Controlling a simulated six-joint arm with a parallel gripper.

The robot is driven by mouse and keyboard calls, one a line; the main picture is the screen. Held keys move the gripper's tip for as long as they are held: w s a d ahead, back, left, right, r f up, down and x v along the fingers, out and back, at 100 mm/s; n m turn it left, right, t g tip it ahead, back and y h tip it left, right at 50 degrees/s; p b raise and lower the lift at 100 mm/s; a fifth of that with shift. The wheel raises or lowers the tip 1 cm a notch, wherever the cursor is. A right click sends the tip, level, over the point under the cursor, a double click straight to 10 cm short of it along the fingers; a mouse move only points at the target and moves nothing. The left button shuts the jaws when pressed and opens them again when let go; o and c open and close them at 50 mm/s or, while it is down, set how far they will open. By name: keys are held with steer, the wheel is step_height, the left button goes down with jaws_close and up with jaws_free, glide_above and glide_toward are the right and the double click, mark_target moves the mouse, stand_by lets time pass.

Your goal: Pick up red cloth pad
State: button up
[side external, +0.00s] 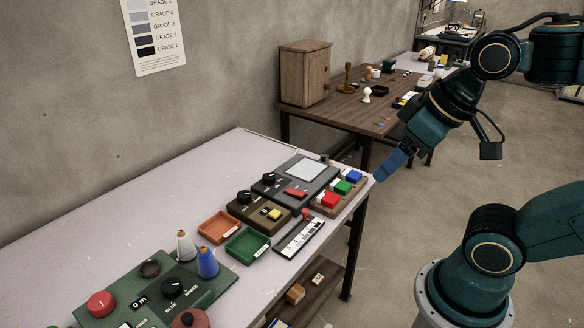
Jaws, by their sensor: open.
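A small red pad (330,200) sits in a wooden holder at the right end of the pale table, in line with a green pad (342,187) and a blue pad (353,176). I cannot tell from this view whether it is cloth. A flatter red piece (296,192) lies on the dark grey panel just left of it. My gripper (381,174) has blue fingers pointing down and left. It appears just past the table's right edge, near the blue pad and apart from the red pad. It is open, with nothing seen in it.
The pale table (130,190) has a wide bare area at its back left. An orange tray (218,227), a green tray (248,245), a brown knob box (258,212) and a white strip with a red-topped lever (300,238) stand near the holder. A wooden table (345,112) is behind.

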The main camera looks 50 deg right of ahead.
steer(key=shift+w, duration=0.1)
steer(key=m+g, duration=0.6)
steer(key=m, duration=1.2)
glide_above(329, 197)
step_height(329, 197, down, 19)
steer(key=shift+d, duration=0.1)
steer(key=shift+f, duration=4.25)
